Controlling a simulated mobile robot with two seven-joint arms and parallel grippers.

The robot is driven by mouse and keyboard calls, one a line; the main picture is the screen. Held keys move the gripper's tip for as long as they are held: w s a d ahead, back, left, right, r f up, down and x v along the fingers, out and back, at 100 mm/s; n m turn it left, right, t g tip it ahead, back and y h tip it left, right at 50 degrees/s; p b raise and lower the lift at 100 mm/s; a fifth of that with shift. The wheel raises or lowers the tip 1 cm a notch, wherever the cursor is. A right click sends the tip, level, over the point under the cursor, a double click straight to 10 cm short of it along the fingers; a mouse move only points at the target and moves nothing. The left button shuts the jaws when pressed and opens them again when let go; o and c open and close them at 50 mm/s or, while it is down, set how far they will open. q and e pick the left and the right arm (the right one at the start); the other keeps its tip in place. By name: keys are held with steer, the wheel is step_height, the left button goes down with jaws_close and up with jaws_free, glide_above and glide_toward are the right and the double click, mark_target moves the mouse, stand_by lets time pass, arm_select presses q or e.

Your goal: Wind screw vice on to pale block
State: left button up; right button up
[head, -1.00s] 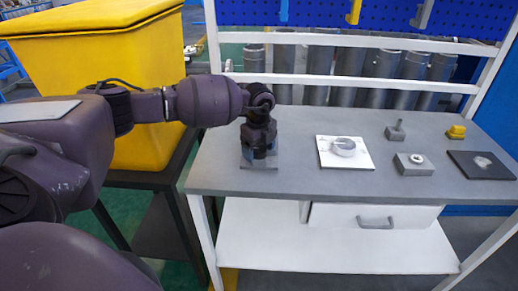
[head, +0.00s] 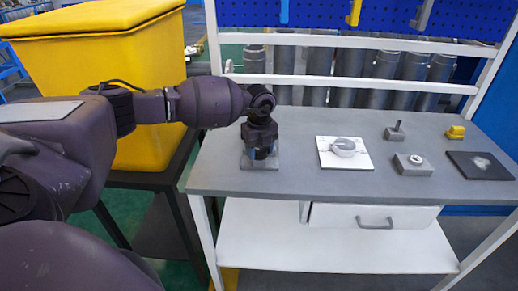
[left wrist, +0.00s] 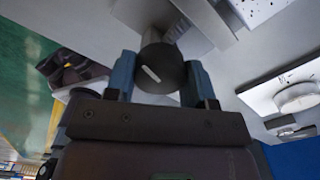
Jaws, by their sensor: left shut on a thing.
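The screw vice (left wrist: 205,22) shows as grey parts behind a dark round knob (left wrist: 162,66) with a white mark in the left wrist view. My left gripper (left wrist: 160,80) has its two blue fingers on either side of this knob and is shut on it. In the head view my left gripper (head: 262,154) points down over a grey plate (head: 247,166) at the left of the table, and it hides most of the vice. I cannot make out the pale block for certain. My right gripper is not in view.
On the grey table (head: 300,184), a white plate with a round flanged part (head: 344,147) stands right of my gripper. Further right are a grey block with a round top (head: 414,165), a small grey post piece (head: 394,133), a yellow piece (head: 456,132) and a dark plate (head: 481,166).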

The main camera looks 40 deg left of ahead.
arm_select(q)
steer(key=m, duration=0.3)
steer(key=shift+m, duration=0.4)
steer(key=m, duration=0.3)
steer(key=shift+m, duration=0.3)
steer(key=m, duration=0.3)
steer(key=shift+m, duration=0.3)
steer(key=m, duration=0.3)
steer(key=shift+m, duration=0.4)
steer(key=m+b, duration=0.1)
steer(key=m, duration=0.3)
steer(key=shift+f, duration=0.1)
steer(key=m+b, duration=0.1)
steer(key=m, duration=0.4)
steer(key=shift+m+b, duration=0.3)
steer(key=shift+m, duration=0.1)
steer(key=shift+m+b, duration=0.3)
steer(key=shift+m, duration=1.9)
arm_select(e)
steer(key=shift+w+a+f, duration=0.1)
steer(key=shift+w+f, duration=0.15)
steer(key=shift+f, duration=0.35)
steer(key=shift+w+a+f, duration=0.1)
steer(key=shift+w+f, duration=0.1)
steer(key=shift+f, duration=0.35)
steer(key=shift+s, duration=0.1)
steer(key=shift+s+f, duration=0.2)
